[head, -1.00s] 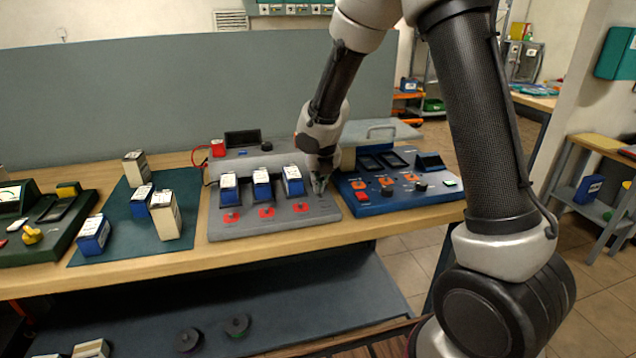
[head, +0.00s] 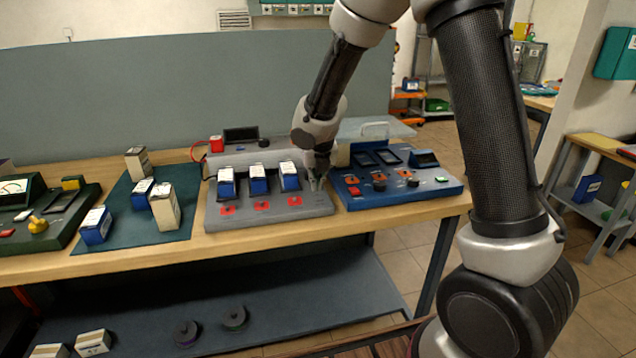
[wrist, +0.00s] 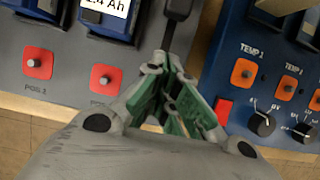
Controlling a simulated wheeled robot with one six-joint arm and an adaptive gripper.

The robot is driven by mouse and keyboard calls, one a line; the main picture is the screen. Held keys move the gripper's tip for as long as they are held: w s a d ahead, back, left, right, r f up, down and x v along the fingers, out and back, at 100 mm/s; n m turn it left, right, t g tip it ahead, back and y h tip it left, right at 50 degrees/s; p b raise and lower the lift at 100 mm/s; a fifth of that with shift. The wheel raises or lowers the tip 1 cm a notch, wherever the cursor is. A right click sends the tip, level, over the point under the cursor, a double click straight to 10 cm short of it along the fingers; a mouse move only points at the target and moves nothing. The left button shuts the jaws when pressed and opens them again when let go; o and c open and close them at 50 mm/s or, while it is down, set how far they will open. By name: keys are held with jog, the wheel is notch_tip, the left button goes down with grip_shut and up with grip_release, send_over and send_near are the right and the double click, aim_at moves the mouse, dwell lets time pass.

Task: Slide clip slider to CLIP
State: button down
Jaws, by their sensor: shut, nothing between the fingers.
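My gripper (head: 316,184) is shut and empty, pointing down at the right end of the grey charging station (head: 222,219). In the wrist view the green-padded fingers (wrist: 172,108) meet just below a dark piece (wrist: 180,10) at the station's right edge. This dark piece may be the clip slider, but its markings cannot be read and the CLIP label is not visible. The fingertips look close to it; I cannot tell if they touch. In the head view my gripper and wrist hide that spot.
Several blue batteries (head: 258,182) stand in the grey station, with red-backed posts in front. A blue tester (head: 420,193) with knobs sits close on the right, leaving a narrow gap. A green mat (head: 125,222) with batteries and boxes lies left, beside a dark green device (head: 60,232).

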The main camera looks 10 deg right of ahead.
jog(key=v, duration=0.8)
jog(key=shift+s+r, duration=0.15)
jog(key=shift+r, duration=0.05)
jog(key=s+d+r+m, duration=0.3)
jog(key=s+d+m, duration=0.2)
jog(key=s+m, duration=0.4)
jog(key=s+d+r+m, duration=0.3)
jog(key=s+d+m, duration=0.3)
jog(key=s+m, duration=0.4)
jog(key=s+d+r+m, duration=0.4)
jog(key=s+m, duration=0.6)
jog(key=m, duration=0.7)
jog(key=shift+s+d, duration=0.2)
jog(key=shift+d, duration=1)
